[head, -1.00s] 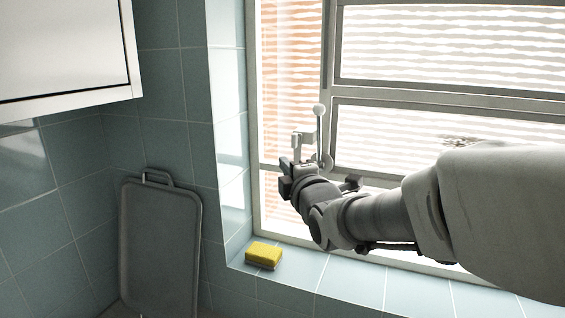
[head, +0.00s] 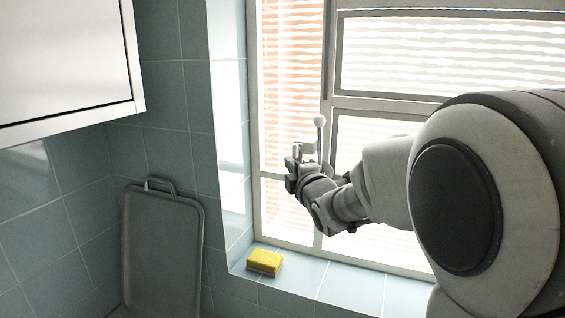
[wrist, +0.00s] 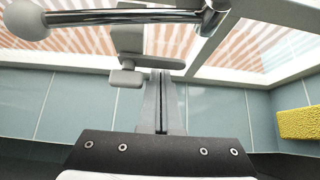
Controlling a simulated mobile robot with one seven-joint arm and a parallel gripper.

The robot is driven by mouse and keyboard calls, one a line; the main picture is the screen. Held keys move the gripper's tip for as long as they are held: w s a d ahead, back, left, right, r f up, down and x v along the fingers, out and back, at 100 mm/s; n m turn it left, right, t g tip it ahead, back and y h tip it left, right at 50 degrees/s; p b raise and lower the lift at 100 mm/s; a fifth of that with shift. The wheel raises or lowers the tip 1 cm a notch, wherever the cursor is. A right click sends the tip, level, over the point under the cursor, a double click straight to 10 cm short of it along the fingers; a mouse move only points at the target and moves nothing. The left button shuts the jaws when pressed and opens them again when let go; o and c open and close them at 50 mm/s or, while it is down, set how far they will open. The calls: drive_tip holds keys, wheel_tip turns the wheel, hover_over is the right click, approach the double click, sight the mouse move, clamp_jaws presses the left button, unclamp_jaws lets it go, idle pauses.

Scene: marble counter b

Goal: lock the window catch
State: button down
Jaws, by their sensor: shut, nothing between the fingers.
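The window catch has a lever with a pale ball knob (head: 320,121), on the upright window frame (head: 327,60). The lever stands nearly upright in the head view, knob at the top. In the wrist view the lever (wrist: 125,17) crosses the top, knob at left, metal pivot end at right. A grey bracket (wrist: 128,45) sits beside the lever. My gripper (wrist: 163,76) is shut and empty, its fingertips close to the bracket and apart from the lever. I cannot tell whether they touch the bracket. My gripper's fingers are partly hidden in the head view.
A yellow sponge (head: 264,262) lies on the tiled sill (head: 300,272) below the catch; it also shows in the wrist view (wrist: 299,122). A grey tray (head: 160,245) leans on the left wall. A white cabinet (head: 60,60) hangs upper left.

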drive_tip(key=shift+s+d+n+g, duration=0.15)
drive_tip(key=shift+d+n+g, duration=0.3)
drive_tip(key=shift+n+g, duration=0.25)
idle(0.6)
drive_tip(key=d+n+g+h+p, duration=0.1)
drive_tip(key=n+h+p, duration=0.1)
drive_tip(key=p, duration=0.1)
drive_tip(key=s+d+r+n+g+h+p, duration=0.1)
drive_tip(key=n+g+h+p, duration=0.1)
drive_tip(key=d+r+n+g+h+p, duration=0.1)
drive_tip(key=n+g+h+p, duration=0.1)
drive_tip(key=p, duration=0.1)
drive_tip(key=shift+s+n+h+p, duration=0.15)
drive_tip(key=shift+n+h+p, duration=0.15)
drive_tip(key=shift+n, duration=0.1)
drive_tip(key=shift+d+r, duration=0.1)
idle(0.4)
